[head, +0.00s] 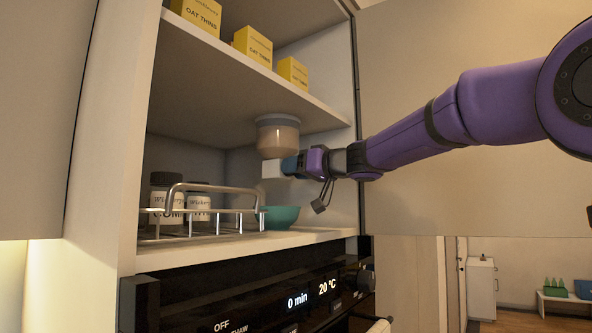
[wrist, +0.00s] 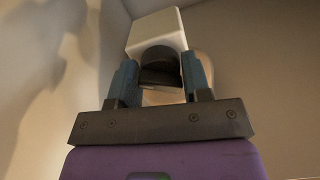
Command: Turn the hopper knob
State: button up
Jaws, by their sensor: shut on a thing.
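The hopper (head: 278,138) hangs under the upper shelf, a clear rounded container with a grey collar and tan contents. A white block (head: 271,168) sits just below it. My gripper (head: 291,165) reaches in from the right at that block. In the wrist view, the dark rounded knob (wrist: 160,68) sits between the two blue fingers of my gripper (wrist: 160,80), in front of the white block (wrist: 157,28). The fingers are shut on the knob. My gripper hides the knob in the head view. Part of the tan hopper (wrist: 203,68) shows behind the right finger.
A teal bowl (head: 280,217) stands on the lower shelf below the hopper. A wire rack (head: 205,212) with two labelled jars (head: 166,190) is to its left. Several yellow boxes (head: 253,45) stand on the upper shelf. A black oven panel (head: 240,300) is underneath. The right cabinet wall is close.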

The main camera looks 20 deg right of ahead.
jog(key=shift+m, duration=1.8)
jog(key=o, duration=0.9)
jog(key=shift+c, duration=0.2)
jog(key=v, duration=1)
jog(key=shift+s+d, duration=0.2)
jog(key=shift+s, duration=0.15)
